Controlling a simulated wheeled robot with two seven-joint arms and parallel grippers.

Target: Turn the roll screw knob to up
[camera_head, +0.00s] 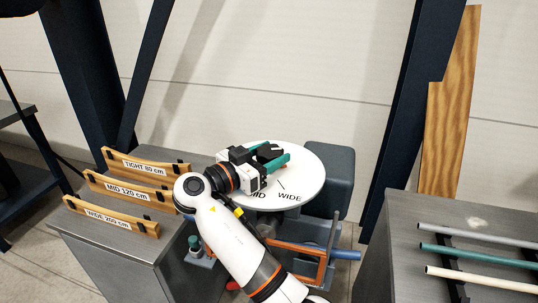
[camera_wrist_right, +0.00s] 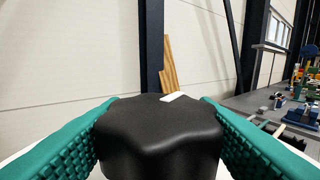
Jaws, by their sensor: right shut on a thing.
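The roll screw knob (camera_head: 268,153) is black and sits on a round white dial (camera_head: 308,172). The words "MID" and "WIDE" show on the dial's near side, with a thin tick line by "WIDE"; my gripper covers part of the dial. My right gripper (camera_head: 271,156) is shut on the knob, one teal finger on each side. In the right wrist view the lobed knob (camera_wrist_right: 160,140) fills the gap between the ridged fingers. A short white mark on its top lies slightly right of middle, at the far edge. My left gripper is not seen.
Wooden plaques reading "TIGHT 80 cm" (camera_head: 146,167), "MID 120 cm" (camera_head: 130,189) and "WIDE 200 cm" (camera_head: 110,216) stand on a grey cabinet at left. Several tubes (camera_head: 478,257) lie on a grey bench at right. Dark posts (camera_head: 410,90) rise behind.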

